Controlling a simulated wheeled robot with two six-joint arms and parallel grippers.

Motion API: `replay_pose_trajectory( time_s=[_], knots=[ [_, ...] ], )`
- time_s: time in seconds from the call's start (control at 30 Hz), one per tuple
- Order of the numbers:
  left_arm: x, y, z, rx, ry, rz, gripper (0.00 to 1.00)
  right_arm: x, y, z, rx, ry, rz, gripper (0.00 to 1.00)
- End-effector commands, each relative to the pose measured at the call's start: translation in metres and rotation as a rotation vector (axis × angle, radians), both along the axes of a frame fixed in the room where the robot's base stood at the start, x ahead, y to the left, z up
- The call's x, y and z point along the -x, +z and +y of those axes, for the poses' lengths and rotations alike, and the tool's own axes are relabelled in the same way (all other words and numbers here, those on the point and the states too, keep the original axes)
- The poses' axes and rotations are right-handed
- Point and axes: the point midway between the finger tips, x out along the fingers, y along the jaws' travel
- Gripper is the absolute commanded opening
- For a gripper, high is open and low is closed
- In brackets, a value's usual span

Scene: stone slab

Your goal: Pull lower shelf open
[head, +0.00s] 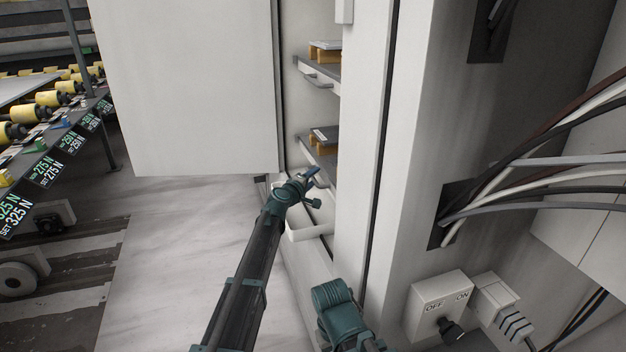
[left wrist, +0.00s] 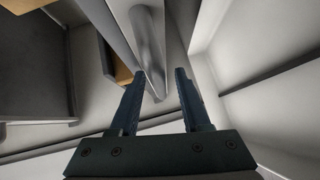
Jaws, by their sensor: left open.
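The lower shelf (head: 310,148) is a grey slab inside the open cabinet, with a dark block on wooden pieces on it. My left gripper (head: 312,176) is just below and in front of its edge. In the left wrist view a rounded grey handle bar (left wrist: 150,45) runs toward the gap between the two fingers. My left gripper (left wrist: 160,73) is open, with a finger on either side of the bar's near end; contact cannot be told. The handle is largely hidden by the gripper in the head view. My right gripper is not in view.
The upper shelf (head: 325,72) has its own handle. A white bin (head: 308,222) sits at the cabinet's bottom. The cabinet door (head: 190,90) stands open at left; a tall grey post (head: 365,150) bounds the right. An OFF/ON switch box (head: 438,302) and cables are at right.

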Motion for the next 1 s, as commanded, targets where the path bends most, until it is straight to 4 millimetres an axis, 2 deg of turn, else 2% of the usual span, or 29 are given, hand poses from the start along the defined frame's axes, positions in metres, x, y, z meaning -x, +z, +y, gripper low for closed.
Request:
replay_pose_trajectory(
  time_s=[0.07,0.1,0.33,0.37,1.0],
  knots=[
    [0.0004,0.0001,0.0001,0.0,0.0,0.0,0.47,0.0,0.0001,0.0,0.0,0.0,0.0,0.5],
    [0.0005,0.0002,0.0001,0.0,0.0,0.0,0.43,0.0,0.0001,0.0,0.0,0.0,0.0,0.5],
    [0.0005,0.0002,0.0002,0.0,0.0,0.0,0.02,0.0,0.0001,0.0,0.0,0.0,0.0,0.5],
    [0.0005,0.0001,0.0004,0.0,0.0,0.0,0.0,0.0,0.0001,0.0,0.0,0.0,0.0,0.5],
    [0.0008,0.0,0.0005,0.0,0.0,0.0,0.0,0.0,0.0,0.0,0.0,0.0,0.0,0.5]
  ],
)
